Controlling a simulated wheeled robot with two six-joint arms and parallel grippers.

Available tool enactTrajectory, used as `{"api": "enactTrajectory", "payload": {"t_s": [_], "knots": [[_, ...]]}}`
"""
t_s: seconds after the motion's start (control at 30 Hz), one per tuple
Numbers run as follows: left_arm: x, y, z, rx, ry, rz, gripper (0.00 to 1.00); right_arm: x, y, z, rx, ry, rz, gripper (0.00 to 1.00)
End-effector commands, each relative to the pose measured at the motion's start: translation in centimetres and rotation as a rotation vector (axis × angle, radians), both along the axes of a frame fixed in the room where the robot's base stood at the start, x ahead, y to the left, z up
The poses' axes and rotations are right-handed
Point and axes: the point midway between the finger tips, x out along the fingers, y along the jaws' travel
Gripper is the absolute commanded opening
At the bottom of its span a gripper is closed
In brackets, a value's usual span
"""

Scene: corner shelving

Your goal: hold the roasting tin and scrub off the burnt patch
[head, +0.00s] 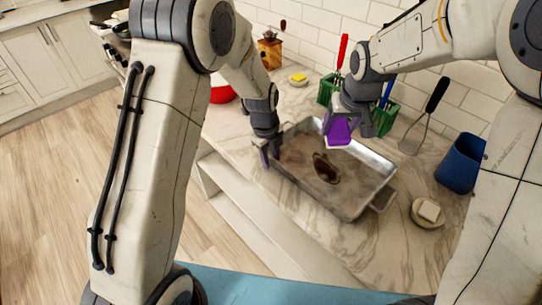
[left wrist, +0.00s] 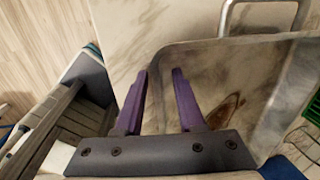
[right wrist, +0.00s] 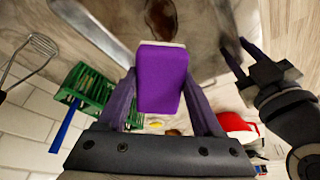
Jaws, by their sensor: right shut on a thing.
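The grey metal roasting tin (head: 348,203) lies on the marble counter, with a dark brown burnt patch (head: 325,168) on its floor. The patch also shows in the left wrist view (left wrist: 222,110). My left gripper (head: 264,160) is at the tin's left side; in the left wrist view its purple fingers (left wrist: 163,74) are apart, with the tin's rim between or just beyond the tips. Contact is unclear. My right gripper (right wrist: 160,88) is shut on a purple scrubbing block (right wrist: 162,80) with a pale face. In the head view the block (head: 339,130) is over the tin's back part, apart from the patch.
Green baskets (head: 384,120) stand behind the tin, one with a red-handled tool (head: 342,50). A black-handled utensil (head: 436,95), a blue cup (head: 460,165) and a soap dish (head: 427,222) are to the right. A red pot (head: 222,92) is at left. The counter's front edge is close.

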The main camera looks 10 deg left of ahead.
Motion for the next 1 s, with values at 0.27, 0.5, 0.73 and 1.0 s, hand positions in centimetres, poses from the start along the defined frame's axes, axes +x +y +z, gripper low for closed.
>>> {"api": "enactTrajectory", "payload": {"t_s": [0.27,0.5,0.73,1.0], "knots": [[0.0,0.0,0.03,0.0,0.0,0.0,0.0,0.0,0.0,0.0,0.0,0.0,0.0,0.07],[0.01,0.01,0.04,0.0,0.0,0.0,0.0,0.01,0.0,0.01,0.0,0.0,0.0,0.07],[0.01,0.01,0.05,0.0,0.0,0.0,0.0,0.01,0.0,0.01,0.0,0.0,0.0,0.07],[0.02,0.01,0.06,-0.001,-0.001,0.0,0.0,0.01,0.0,0.01,0.0,0.0,0.0,0.07]]}}
